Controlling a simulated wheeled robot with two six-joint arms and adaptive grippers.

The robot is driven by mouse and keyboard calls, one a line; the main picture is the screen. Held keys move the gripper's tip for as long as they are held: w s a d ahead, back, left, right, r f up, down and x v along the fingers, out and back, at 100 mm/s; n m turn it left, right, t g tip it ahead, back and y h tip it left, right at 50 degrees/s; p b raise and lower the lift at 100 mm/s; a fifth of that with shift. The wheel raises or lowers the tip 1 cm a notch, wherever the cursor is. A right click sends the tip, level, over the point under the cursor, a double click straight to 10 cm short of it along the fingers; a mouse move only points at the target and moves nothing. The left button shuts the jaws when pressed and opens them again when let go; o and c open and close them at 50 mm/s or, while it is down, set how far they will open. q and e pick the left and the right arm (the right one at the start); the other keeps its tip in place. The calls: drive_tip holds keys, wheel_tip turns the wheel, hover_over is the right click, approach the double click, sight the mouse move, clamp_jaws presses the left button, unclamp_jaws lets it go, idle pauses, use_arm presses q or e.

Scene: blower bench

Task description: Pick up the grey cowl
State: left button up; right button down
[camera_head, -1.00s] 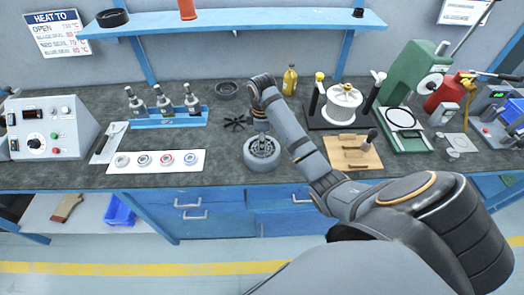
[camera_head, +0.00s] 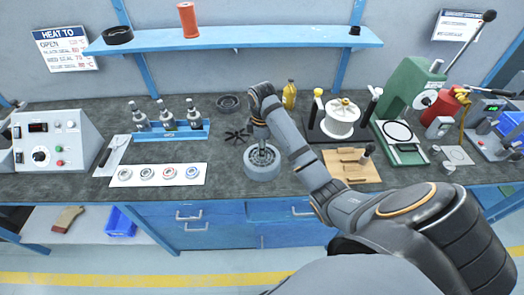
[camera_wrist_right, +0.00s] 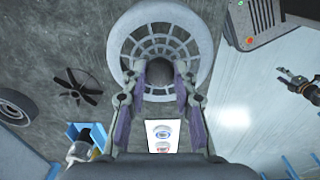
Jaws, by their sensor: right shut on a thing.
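The grey cowl (camera_head: 262,163) is a round, thick-rimmed ring with a dark radial grille and a central hub. It is upright at the middle of the bench; I cannot tell whether it touches the top. My right gripper (camera_head: 261,138) comes down onto it from above. In the right wrist view, the gripper's fingers (camera_wrist_right: 162,92) stand on either side of the dark hub, shut on the cowl (camera_wrist_right: 124,38). A dark jointed part, likely my left gripper (camera_wrist_right: 298,84), shows at that view's right edge, too small to read. The left gripper is outside the head view.
A black fan wheel (camera_head: 238,137) and a dark ring (camera_head: 229,103) lie behind and left. The bench's front edge is close.

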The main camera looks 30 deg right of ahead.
drive_tip(key=s+a+r+p, duration=0.2)
drive_tip(key=s+r+p, duration=0.2)
drive_tip(key=s+p, duration=0.2)
drive_tip(key=s+a+r+p, duration=0.3)
drive_tip(key=s+r+p, duration=0.2)
drive_tip(key=s+p, duration=0.1)
drive_tip(key=shift+s+a+r, duration=0.3)
drive_tip(key=shift+s, duration=0.1)
